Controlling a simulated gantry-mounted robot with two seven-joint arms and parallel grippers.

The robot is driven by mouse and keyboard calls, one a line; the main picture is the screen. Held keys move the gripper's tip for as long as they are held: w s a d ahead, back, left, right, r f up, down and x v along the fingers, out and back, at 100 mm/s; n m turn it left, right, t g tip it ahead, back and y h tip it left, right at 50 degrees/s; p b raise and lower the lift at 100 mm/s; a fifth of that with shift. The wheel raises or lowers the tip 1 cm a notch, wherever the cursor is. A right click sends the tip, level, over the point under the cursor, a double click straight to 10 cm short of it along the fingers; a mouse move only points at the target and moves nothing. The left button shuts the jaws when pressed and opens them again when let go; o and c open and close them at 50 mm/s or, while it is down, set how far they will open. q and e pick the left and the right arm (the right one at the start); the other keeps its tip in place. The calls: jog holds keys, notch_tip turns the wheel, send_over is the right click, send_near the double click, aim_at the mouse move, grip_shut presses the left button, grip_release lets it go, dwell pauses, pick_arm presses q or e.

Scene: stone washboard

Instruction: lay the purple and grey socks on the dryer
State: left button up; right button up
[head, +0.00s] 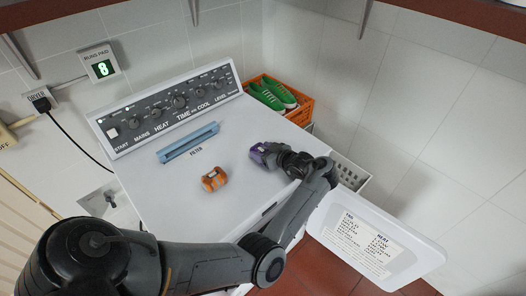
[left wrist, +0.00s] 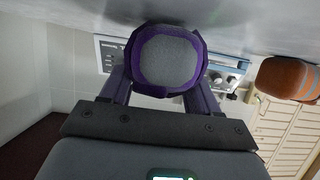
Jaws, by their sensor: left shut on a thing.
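The purple and grey socks (head: 258,153) are a small rolled bundle at the right part of the dryer top (head: 165,205). My left gripper (head: 267,155) reaches over the dryer from the right side and is shut on this bundle. In the left wrist view the bundle (left wrist: 166,62) sits between the two fingers, its round grey end ringed in purple. It is at or just above the white top; I cannot tell whether it touches. My right gripper is not in view.
An orange and grey roll (head: 214,179) lies on the dryer top, left of my gripper. A blue filter slot (head: 188,143) lies behind it. An orange crate (head: 299,112) with green shoes (head: 272,94) stands beyond. The dryer's open door (head: 335,222) sticks out at front right.

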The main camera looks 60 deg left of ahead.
pick_arm(q)
jog(key=shift+f, duration=0.15)
jog(key=o, duration=1.1)
jog(key=shift+c, duration=0.2)
jog(key=shift+d+r, duration=0.1)
jog(key=shift+r, duration=0.15)
jog(key=p+v, duration=0.4)
jog(key=v, duration=0.6)
jog(key=shift+w+d+r+p, duration=0.1)
jog(key=shift+p, duration=0.2)
jog(key=shift+w+d+r, duration=0.15)
jog(key=shift+d+r, duration=0.05)
jog(key=shift+d, duration=0.5)
